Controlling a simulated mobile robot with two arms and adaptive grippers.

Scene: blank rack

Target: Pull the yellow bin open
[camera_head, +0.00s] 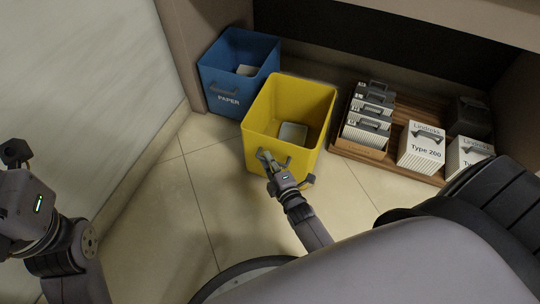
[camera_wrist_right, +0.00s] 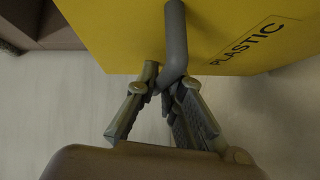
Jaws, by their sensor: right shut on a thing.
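The yellow bin (camera_head: 255,132) stands on the tiled floor in the head view, open at the top, with a small pale item (camera_head: 292,133) inside. It sits further forward than the blue bin beside it. In the right wrist view its yellow front (camera_wrist_right: 120,35) carries the word PLASTIC and a grey handle (camera_wrist_right: 174,35). My right gripper (camera_head: 264,156) is at the bin's front, and in the right wrist view its fingers (camera_wrist_right: 168,80) are closed around the handle. My left arm is at the left edge of the head view; its gripper's fingers are not clearly visible.
A blue bin (camera_head: 219,75) marked PAPER stands to the left, under the counter. A wooden board (camera_head: 408,160) with several striped boxes (camera_head: 421,147) lies to the right. A pale wall (camera_head: 80,80) runs along the left. The tiled floor (camera_head: 180,215) in front is clear.

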